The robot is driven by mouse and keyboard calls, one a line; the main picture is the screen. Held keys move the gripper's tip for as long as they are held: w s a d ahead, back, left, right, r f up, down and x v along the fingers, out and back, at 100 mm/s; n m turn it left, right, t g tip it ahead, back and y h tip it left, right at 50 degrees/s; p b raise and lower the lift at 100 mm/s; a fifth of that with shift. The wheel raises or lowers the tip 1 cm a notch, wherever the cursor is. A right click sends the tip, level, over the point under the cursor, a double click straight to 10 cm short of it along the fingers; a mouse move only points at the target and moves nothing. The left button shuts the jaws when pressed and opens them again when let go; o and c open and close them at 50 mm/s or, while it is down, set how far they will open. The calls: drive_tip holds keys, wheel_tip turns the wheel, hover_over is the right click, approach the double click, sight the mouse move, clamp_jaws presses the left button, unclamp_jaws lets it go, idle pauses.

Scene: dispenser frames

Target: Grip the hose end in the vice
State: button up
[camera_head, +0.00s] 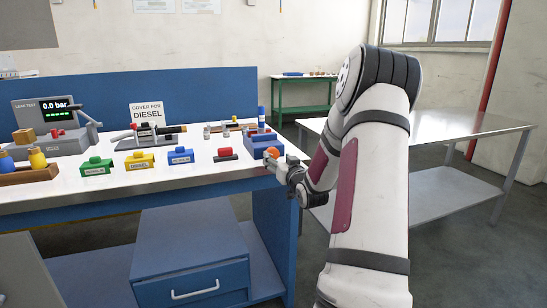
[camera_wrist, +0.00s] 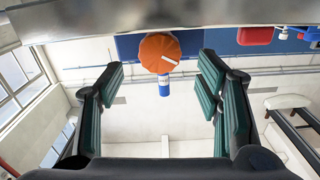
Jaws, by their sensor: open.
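A black hose-like piece (camera_head: 170,129) with a yellow band lies on a grey stand in front of the "Cover for diesel" sign; I cannot tell how it is held. A blue block-like fixture (camera_head: 264,138), perhaps the vice, stands at the right end of the bench. A round orange knob (camera_head: 272,152) is at its near side. In the wrist view the orange knob (camera_wrist: 160,52) has a white mark and appears between my fingers, with no visible contact. My gripper (camera_head: 280,160) is open and empty beside the fixture; it also shows in the wrist view (camera_wrist: 161,82).
Green (camera_head: 97,167), yellow (camera_head: 139,161) and blue (camera_head: 180,156) labelled covers and a red one (camera_head: 228,154) line the bench front. A blue bottle (camera_head: 261,115) stands behind the fixture. A leak tester (camera_head: 50,118) is at left. A bare metal table (camera_head: 440,127) stands at right.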

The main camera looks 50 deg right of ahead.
sight(273, 154)
drive_tip(key=shift+x, duration=2.35)
drive_tip(key=c, duration=1.2)
